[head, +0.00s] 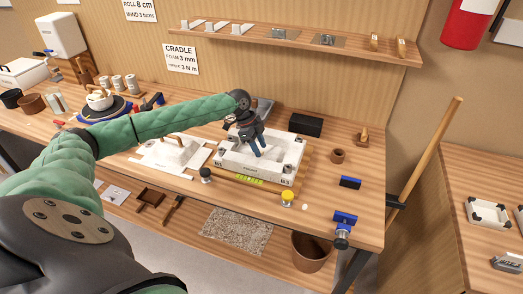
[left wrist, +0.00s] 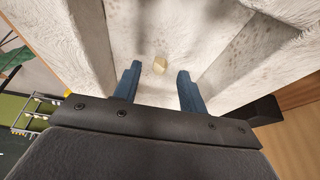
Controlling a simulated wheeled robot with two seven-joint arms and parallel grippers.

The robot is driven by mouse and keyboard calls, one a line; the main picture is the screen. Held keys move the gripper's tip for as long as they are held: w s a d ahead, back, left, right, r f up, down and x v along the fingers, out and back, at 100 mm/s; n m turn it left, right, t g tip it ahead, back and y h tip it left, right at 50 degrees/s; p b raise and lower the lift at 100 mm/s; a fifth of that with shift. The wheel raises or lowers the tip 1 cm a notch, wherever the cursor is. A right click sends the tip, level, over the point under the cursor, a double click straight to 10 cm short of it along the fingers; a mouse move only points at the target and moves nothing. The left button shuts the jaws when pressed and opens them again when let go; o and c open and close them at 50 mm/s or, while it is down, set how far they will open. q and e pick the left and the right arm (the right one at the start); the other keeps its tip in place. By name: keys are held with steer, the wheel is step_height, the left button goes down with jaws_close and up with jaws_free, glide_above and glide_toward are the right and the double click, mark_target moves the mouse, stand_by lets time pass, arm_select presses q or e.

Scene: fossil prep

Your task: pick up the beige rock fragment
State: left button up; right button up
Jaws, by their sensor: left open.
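The beige rock fragment (left wrist: 160,65) is a small pale lump on the pale, rough surface of a white block-like cradle (left wrist: 88,35). It shows between my blue fingertips in the left wrist view, with a gap on each side. My left gripper (head: 257,149) is open and points down into the white cradle (head: 255,171) on the bench. In the head view I cannot make out the fragment, which the gripper seems to hide. I cannot tell how far the fingertips are above the surface. My right gripper is not in view.
A black block (head: 306,125) stands behind the cradle at the right, with a small brown pot (head: 338,156) nearby. A second white piece (head: 172,153) lies to the left. A yellow-capped jar (head: 287,199) and a dark-capped jar (head: 206,174) stand in front.

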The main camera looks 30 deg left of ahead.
arm_select(q)
steer(key=shift+d+f, duration=0.1)
steer(key=shift+f, duration=0.15)
jaws_close()
